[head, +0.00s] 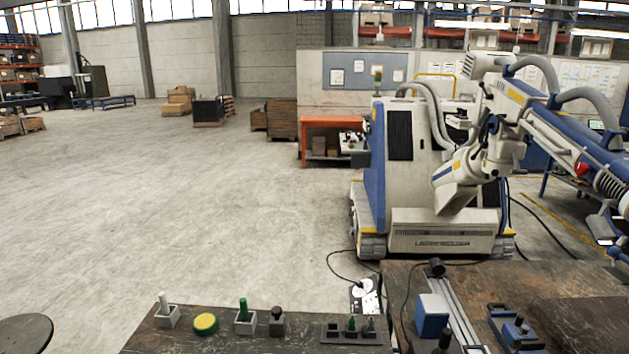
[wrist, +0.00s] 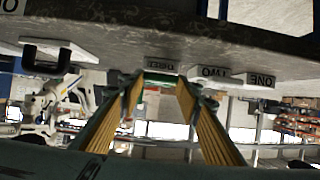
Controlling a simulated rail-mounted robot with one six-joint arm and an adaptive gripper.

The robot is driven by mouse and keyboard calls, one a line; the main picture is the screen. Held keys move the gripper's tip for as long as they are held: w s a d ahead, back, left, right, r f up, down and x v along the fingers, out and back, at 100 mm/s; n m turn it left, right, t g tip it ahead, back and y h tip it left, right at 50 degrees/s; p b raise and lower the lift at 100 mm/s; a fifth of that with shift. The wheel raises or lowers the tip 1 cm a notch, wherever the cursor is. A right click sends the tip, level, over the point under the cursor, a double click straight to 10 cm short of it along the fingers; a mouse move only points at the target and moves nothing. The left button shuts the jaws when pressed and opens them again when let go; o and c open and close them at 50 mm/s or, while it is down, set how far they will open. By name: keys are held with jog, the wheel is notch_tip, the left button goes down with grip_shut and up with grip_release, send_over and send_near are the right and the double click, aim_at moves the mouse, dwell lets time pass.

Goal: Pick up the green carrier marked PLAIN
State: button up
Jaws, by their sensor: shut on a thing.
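My gripper (wrist: 158,88) is seen only in the wrist view, which is upside down. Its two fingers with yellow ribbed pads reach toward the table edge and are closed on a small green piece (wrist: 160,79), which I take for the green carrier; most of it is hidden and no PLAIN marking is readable. In the head view, one green upright piece (head: 243,309) stands in a pale block on the front table. Another small green piece (head: 352,324) stands in a black rack (head: 335,338). My gripper does not show in the head view.
Plates reading ONE (wrist: 260,79), TWO (wrist: 208,72) and THREE (wrist: 162,64) line the table edge. A yellow round thing (head: 205,323) and a white peg (head: 165,303) are on the front table. A large white-and-blue machine (head: 440,215) stands behind; open floor lies left.

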jog(key=shift+r+p, duration=0.8)
jog(key=shift+r, duration=1.25)
jog(key=shift+w, duration=0.1)
